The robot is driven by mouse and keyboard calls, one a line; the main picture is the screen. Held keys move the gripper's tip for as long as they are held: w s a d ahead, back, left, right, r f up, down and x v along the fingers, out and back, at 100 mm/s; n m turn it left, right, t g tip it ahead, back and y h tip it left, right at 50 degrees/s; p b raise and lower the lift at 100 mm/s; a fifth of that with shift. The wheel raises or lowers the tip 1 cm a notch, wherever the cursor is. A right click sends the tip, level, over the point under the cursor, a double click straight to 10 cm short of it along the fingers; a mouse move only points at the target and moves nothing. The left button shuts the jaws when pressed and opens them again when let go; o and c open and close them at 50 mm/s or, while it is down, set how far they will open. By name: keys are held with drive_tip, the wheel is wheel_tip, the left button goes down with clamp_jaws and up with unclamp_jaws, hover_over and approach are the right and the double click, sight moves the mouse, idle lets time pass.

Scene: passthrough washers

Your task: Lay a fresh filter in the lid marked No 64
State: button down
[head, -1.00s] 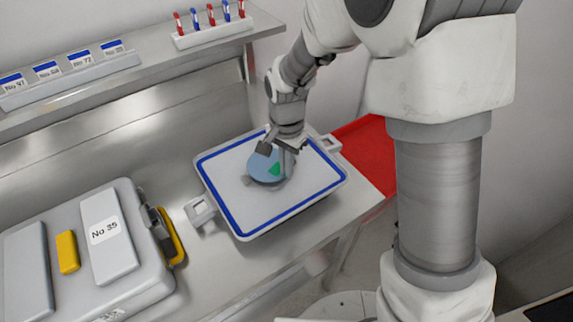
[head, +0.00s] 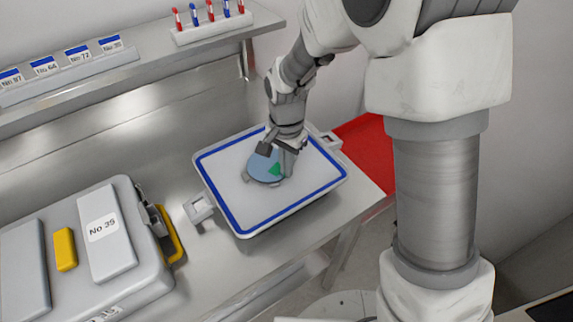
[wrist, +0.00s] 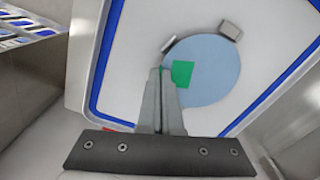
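A white tray-like lid (head: 222,192) with a blue border lies on the steel bench. It also fills most of the wrist view (wrist: 118,85). A round pale blue filter (head: 259,168) with a green patch lies over the lid's middle, among small grey clips; it shows in the wrist view too (wrist: 215,75). I cannot tell if it is fully seated. My gripper (head: 286,174) points down at the green patch. No number shows on this lid.
A grey case (head: 152,283) labelled No 35 stands at the left, with a yellow block on top. A shelf behind holds number cards (head: 78,53), one seemingly No 64, and a rack of red and blue sticks (head: 212,30). A red surface (head: 370,150) lies at the right.

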drive_tip(key=shift+f+b, duration=0.3)
drive_tip(key=shift+f, duration=0.15)
idle(0.5)
drive_tip(key=c, duration=1)
unclamp_jaws()
drive_tip(key=shift+o, duration=0.2)
drive_tip(key=o, duration=0.4)
drive_tip(key=shift+r, duration=0.1)
drive_tip(key=shift+r+p, duration=2.55)
drive_tip(key=shift+r, duration=0.9)
